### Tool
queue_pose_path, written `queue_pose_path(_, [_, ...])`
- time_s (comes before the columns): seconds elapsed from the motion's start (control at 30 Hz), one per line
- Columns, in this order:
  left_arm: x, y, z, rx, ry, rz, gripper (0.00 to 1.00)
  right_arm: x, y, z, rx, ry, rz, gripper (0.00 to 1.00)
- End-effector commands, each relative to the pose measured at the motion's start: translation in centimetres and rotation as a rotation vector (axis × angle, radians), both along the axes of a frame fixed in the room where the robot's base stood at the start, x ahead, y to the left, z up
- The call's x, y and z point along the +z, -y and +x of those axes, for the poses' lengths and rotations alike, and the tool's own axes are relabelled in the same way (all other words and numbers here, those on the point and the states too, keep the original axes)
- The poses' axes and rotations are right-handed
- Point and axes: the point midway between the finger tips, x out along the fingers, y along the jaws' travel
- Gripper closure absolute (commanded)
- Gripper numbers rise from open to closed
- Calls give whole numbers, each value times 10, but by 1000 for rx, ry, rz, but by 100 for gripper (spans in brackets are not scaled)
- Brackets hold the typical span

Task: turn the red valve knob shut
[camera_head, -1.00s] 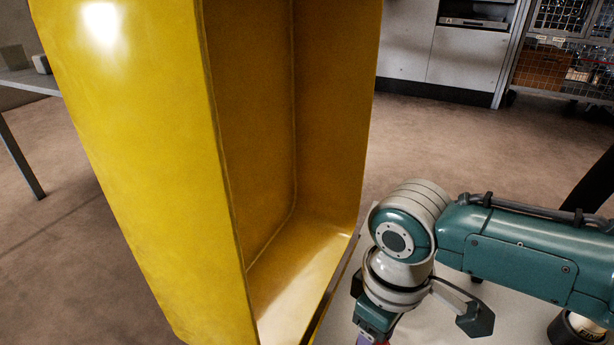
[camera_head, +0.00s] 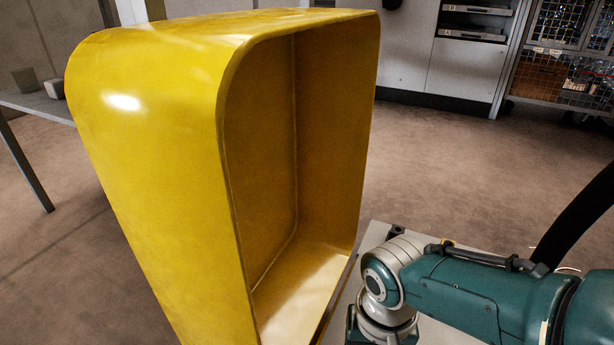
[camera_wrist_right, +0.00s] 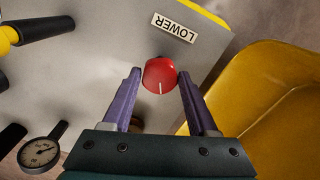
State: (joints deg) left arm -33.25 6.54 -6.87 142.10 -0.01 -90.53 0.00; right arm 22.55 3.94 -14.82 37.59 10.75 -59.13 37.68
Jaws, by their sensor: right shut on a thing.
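The red valve knob (camera_wrist_right: 160,75) shows in the right wrist view on a pale grey panel (camera_wrist_right: 90,62), below a label reading "LOWER". Its white mark line points down in that picture. My right gripper (camera_wrist_right: 160,80) has its two purple fingers on either side of the knob, shut on it. In the head view my right arm comes in from the right, and its fingers are out of the picture below. The knob is not visible in the head view. My left gripper is in neither view.
A large yellow open-fronted housing (camera_head: 150,150) fills the middle of the head view, left of my right arm. A gauge (camera_wrist_right: 40,150) and black handles are on the panel's left in the wrist view. A grey table (camera_head: 40,104) stands at far left.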

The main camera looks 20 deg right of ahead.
Motion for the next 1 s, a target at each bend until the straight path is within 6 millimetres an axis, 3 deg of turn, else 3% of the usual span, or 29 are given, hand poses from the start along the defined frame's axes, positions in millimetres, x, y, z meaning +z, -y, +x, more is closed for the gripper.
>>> queue_pose_path(0.5, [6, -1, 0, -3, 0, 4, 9, 0, 0, 0, -391, 1, 0, 96])
queue_pose_path(1.0, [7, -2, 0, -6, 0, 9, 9, -1, 1, 0, -499, 1, -2, 96])
